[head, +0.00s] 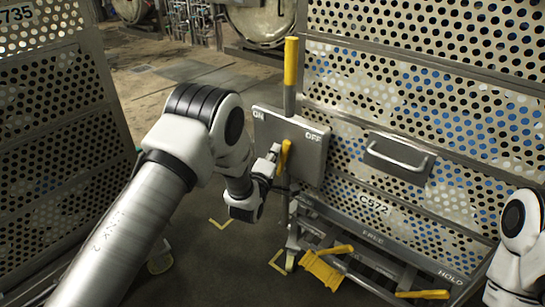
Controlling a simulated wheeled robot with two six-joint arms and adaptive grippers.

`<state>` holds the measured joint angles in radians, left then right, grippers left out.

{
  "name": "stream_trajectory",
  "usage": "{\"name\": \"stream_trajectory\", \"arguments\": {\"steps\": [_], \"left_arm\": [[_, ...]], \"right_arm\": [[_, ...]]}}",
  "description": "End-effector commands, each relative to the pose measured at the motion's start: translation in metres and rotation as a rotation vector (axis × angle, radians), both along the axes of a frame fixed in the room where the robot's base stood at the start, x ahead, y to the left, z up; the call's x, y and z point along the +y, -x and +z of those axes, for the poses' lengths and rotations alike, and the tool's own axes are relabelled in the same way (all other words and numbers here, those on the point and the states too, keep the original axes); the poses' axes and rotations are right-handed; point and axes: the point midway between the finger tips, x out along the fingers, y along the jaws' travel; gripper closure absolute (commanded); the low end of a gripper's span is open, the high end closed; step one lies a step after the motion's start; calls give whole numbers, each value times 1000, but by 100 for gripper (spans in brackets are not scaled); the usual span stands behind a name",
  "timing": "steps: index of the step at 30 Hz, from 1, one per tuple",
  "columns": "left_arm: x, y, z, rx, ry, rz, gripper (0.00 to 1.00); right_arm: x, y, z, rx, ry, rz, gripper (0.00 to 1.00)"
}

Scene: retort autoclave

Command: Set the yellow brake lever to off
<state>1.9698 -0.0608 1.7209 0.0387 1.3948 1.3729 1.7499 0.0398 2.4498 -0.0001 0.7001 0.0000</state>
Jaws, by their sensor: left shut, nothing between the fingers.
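A grey plate (262,127) marked ON at its left and OFF at its right stands on the front of the perforated cart. An upright bar with a yellow top (291,62) rises at the plate's upper edge, between the two words. A short yellow lever piece (284,156) shows lower on the plate's face, tilted slightly, below and left of the word OFF. My left gripper (275,153) is shut, with its fingertips close to the left side of this yellow piece. I cannot tell whether they touch. My right gripper is out of view; only part of that arm shows at the right edge.
The perforated cart (450,135) marked C572 has a grey handle (398,153). Low on its frame are a yellow pedal (322,268) and a yellow lever (423,294), near the words FREE and HOLD. Another perforated cart (62,130) stands left. Open floor lies between the carts.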

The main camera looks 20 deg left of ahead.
Motion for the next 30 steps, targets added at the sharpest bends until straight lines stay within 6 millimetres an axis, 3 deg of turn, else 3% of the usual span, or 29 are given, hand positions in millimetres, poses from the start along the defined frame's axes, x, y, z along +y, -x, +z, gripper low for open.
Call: {"name": "stream_trajectory", "arguments": {"steps": [14, 30], "left_arm": [[-27, 10, -7, -131, -358, -2, 100], [-31, 11, -11, -127, -352, -2, 100]], "right_arm": [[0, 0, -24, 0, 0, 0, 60], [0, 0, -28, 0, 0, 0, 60]]}}
